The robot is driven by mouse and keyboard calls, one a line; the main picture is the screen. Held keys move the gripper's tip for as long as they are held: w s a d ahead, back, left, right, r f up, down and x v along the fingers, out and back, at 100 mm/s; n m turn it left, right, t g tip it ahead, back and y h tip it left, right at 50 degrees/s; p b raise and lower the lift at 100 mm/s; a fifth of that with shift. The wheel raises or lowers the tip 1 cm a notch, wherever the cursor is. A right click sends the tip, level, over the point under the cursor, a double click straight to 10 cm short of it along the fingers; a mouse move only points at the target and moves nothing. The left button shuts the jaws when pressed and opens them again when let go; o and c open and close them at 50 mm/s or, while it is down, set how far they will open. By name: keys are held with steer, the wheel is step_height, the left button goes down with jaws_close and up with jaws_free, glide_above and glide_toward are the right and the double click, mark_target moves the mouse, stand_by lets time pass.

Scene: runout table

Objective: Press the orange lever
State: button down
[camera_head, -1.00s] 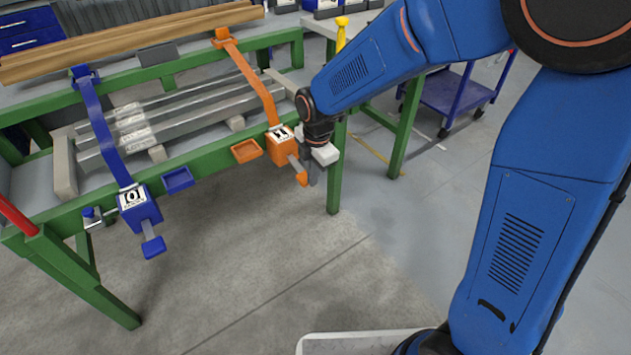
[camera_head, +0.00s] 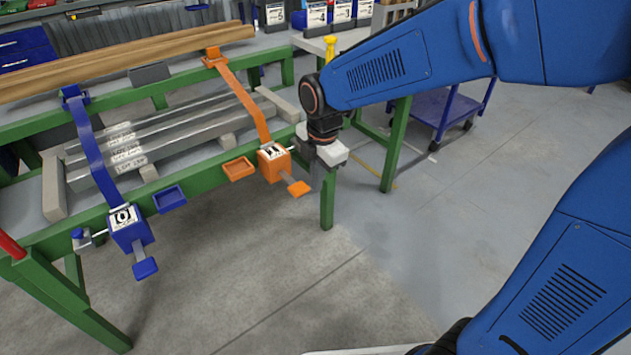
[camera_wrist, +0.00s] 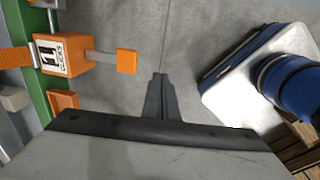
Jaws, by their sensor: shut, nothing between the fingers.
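The orange lever (camera_head: 299,188) is a flat orange paddle on a grey bar, sticking out from an orange box (camera_head: 273,162) on the front rail of the green table. The box has a white label with a dark figure and, in the wrist view, the word "CLICKS". The wrist view shows the lever (camera_wrist: 126,62) left of my gripper (camera_wrist: 160,85), with a gap between them. My gripper's dark fingers are together and empty. In the head view my gripper (camera_head: 317,178) is just right of the lever, partly hidden below the wrist.
A blue box (camera_head: 128,228) with its own blue lever (camera_head: 145,268) is further left on the rail. An orange tray (camera_head: 239,168) and a blue tray (camera_head: 169,198) sit between the boxes. A blue cart (camera_head: 448,103) stands at right. The floor in front is clear.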

stand_by(0.4)
step_height(320, 180, up, 9)
steer(key=g, duration=0.1)
glide_above(299, 187)
steer(key=shift+f+h, duration=0.15)
steer(key=shift+h, duration=0.25)
steer(key=shift+f, duration=0.1)
step_height(299, 187, down, 14)
steer(key=shift+r, duration=0.1)
stand_by(0.6)
